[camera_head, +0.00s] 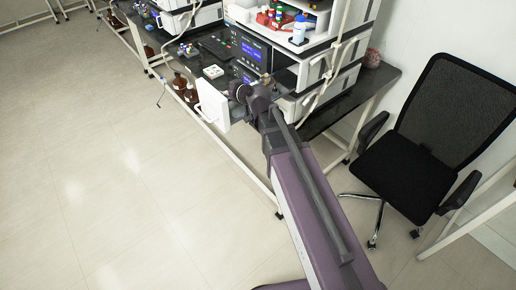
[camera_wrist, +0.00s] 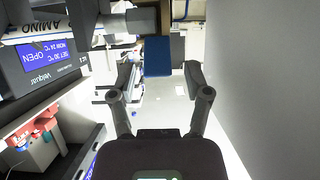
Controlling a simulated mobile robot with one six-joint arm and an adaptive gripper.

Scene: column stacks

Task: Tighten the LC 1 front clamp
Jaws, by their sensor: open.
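My gripper (camera_wrist: 160,78) is open in the wrist view, with its two fingers apart on either side of a blue flat part (camera_wrist: 157,57). Nothing is clearly held. Whether the fingers touch the blue part cannot be told. A dark grey block (camera_wrist: 143,19) sits beside it at the end of a pale column (camera_wrist: 55,30) marked AMINO. I cannot tell for sure which part is the front clamp. A module display (camera_wrist: 45,55) reads OPEN. In the head view my gripper (camera_head: 240,92) is at the instrument stack's front; the clamp cannot be made out there.
A white open door panel (camera_head: 212,104) stands left of my gripper; a large pale surface (camera_wrist: 265,90) fills the wrist view's right side. Brown bottles (camera_head: 186,90) stand nearby. A black office chair (camera_head: 430,140) is at right. The floor at left is clear.

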